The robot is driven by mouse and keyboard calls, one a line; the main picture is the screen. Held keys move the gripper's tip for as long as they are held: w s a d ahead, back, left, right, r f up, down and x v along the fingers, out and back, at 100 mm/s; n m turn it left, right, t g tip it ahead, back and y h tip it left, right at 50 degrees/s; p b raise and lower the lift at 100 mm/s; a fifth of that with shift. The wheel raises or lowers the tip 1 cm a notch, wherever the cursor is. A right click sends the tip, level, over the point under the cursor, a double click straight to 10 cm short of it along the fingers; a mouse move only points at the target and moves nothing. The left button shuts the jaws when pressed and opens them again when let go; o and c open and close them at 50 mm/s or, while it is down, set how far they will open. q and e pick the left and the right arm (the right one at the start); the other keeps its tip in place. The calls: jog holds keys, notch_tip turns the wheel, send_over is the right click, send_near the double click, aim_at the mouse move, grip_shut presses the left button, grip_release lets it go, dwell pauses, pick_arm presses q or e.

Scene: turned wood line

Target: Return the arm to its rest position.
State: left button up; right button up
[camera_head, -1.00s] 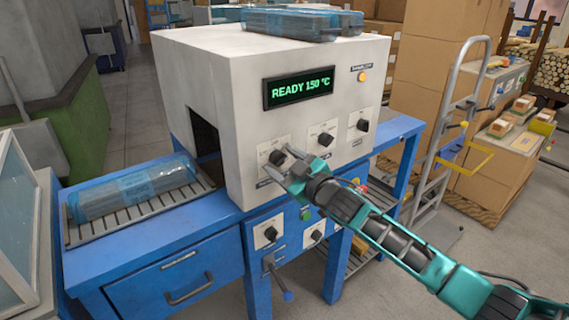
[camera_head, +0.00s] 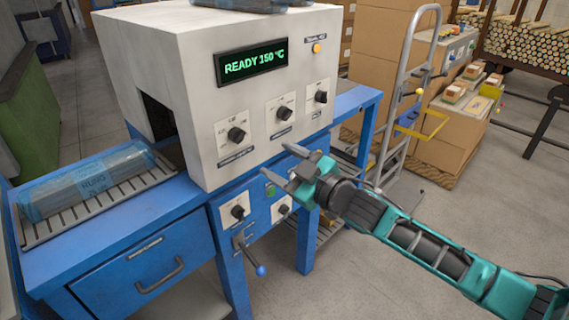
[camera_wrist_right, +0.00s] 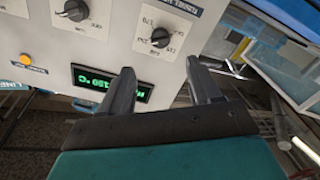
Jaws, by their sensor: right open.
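My right arm reaches in from the lower right in the head view. Its gripper (camera_head: 282,172) is open and empty, in front of the lower part of the white machine (camera_head: 185,75). In the right wrist view the two fingers (camera_wrist_right: 165,85) stand apart with nothing between them. Behind them are the machine's knobs (camera_wrist_right: 160,38) and its green display, which is partly hidden by a finger. In the head view the display (camera_head: 250,65) reads "READY 150 °C". My left gripper is not in view.
A wrapped bundle (camera_head: 88,180) lies on the slatted infeed (camera_head: 120,203) at the left of the blue bench (camera_head: 150,255). A lever with a blue ball (camera_head: 260,270) sticks out below the machine. A hand truck (camera_head: 405,100) and cartons (camera_head: 380,45) stand behind at the right.

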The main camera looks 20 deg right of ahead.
jog(key=shift+s, duration=0.2)
dwell(0.4)
jog(key=s+a+f+m+g+h, duration=0.2)
jog(key=s+f+m+g, duration=0.1)
jog(key=s+f, duration=0.7)
jog(key=s+a+f+m+g+h, duration=0.2)
jog(key=s+a+f+m+g, duration=0.1)
jog(key=s+f, duration=0.8)
notch_tip(320, 180, down, 4)
jog(key=shift+a+r+m, duration=0.1)
jog(key=shift+a+m, duration=0.05)
jog(key=shift+m, duration=0.55)
